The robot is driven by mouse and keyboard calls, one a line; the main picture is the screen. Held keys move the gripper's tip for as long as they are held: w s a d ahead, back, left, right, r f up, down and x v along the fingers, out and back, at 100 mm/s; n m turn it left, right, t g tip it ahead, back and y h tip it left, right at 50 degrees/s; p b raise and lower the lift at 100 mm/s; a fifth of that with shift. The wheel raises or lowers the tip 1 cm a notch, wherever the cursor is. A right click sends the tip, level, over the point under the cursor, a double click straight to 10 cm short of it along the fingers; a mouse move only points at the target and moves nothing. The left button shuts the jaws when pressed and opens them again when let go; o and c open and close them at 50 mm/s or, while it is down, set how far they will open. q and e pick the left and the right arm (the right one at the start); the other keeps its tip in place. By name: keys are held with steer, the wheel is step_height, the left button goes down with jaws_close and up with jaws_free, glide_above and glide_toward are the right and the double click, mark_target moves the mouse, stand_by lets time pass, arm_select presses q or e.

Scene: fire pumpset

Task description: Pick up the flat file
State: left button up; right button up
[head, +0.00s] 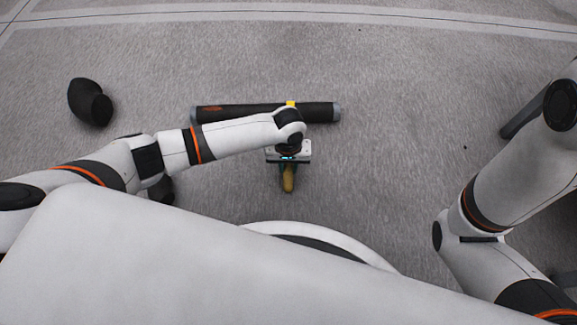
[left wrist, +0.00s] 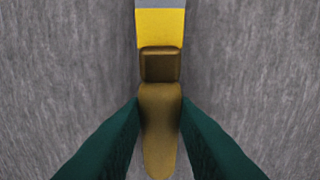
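The flat file has a brown rounded handle (left wrist: 160,128), with a brown collar, a yellow part and a grey part beyond it in the left wrist view. In the head view its brown handle (head: 289,179) shows below my wrist. My left gripper (left wrist: 160,100) has its dark green fingers on both sides of the handle, with the tips against it and no clear gap. In the head view my left wrist and gripper body (head: 289,153) hide the middle of the file. Whether the file is off the floor cannot be told. My right gripper is not clearly seen.
A long dark cylinder (head: 230,112) lies across the floor just beyond my left wrist, with a yellow patch (head: 291,103) showing at it. A dark bar (head: 522,118) is beside my right arm. The grey floor between is clear.

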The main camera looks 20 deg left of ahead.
arm_select(q)
jaws_close()
steer(key=shift+r, duration=0.15)
